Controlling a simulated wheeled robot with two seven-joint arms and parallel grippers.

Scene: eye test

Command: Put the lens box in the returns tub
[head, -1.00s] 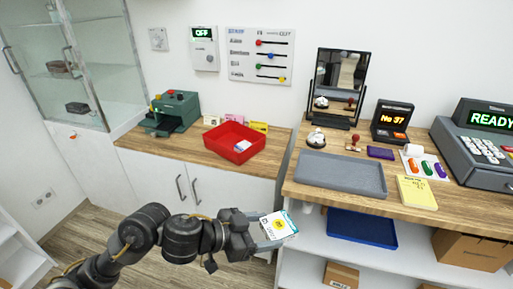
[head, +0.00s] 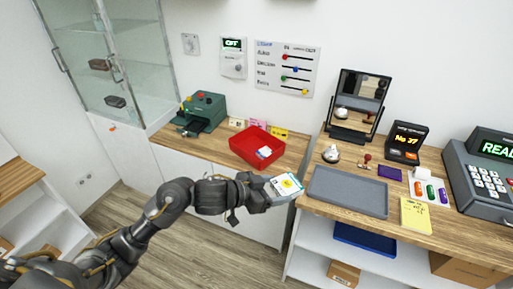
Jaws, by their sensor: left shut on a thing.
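My left gripper (head: 266,189) is shut on a white box with teal edges and a yellow mark (head: 284,188), which I take for the lens box. It holds the box in front of the counters, close to the left end of the grey tray in the picture. A red tub (head: 243,155), likely the returns tub, stands on the left wooden counter, behind and to the left of the held box. A small pale packet (head: 264,152) lies inside the tub. My right gripper is not in view.
A grey tray (head: 347,192) lies on the right counter, with a bell (head: 331,154) and mirror (head: 357,104) behind it. A green machine (head: 203,112) stands left of the tub. Small cards (head: 278,133) lie behind the tub. A blue tray (head: 364,239) sits on the shelf below.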

